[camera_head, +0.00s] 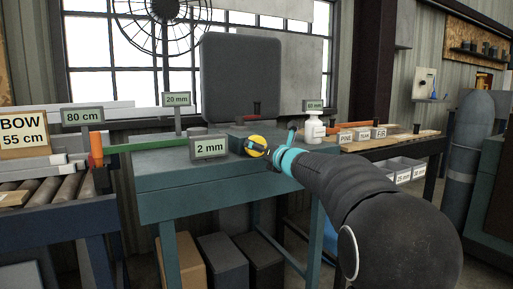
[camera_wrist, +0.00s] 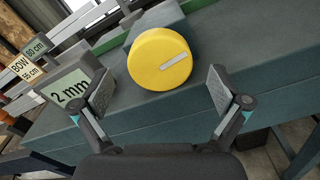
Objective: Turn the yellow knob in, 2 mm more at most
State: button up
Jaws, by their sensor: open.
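The yellow knob (camera_wrist: 160,62) is a round disc with a pale bar mark on its face. It sits between the open fingers of my gripper (camera_wrist: 160,92) in the wrist view, slightly ahead of the fingertips, and neither pad appears to touch it. In the head view the knob (camera_head: 256,145) is partly covered by my gripper (camera_head: 262,150), which reaches in from the right. A "2 mm" sign (camera_head: 209,147) stands just left of the knob; it also shows in the wrist view (camera_wrist: 70,92).
The knob is at the front of a green machine table (camera_head: 170,180). A white bottle (camera_head: 314,130) stands to the right, beside wooden boards with labels. A roller stand (camera_head: 50,190) with an orange handle (camera_head: 96,148) is at left. Boxes stand under the table.

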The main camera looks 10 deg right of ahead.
aim_at(256, 156)
jog(key=v, duration=0.8)
jog(key=w+a+n, duration=0.1)
jog(key=w, duration=0.2)
jog(key=w+a+n+b, duration=0.1)
jog(key=w+n, duration=0.1)
jog(key=w, duration=0.2)
jog(key=w+a+n+b, duration=0.1)
jog(key=w, duration=0.3)
jog(key=shift+a+n, duration=0.3)
jog(key=shift+a, duration=0.05)
dwell(0.3)
jog(key=c, duration=1.2)
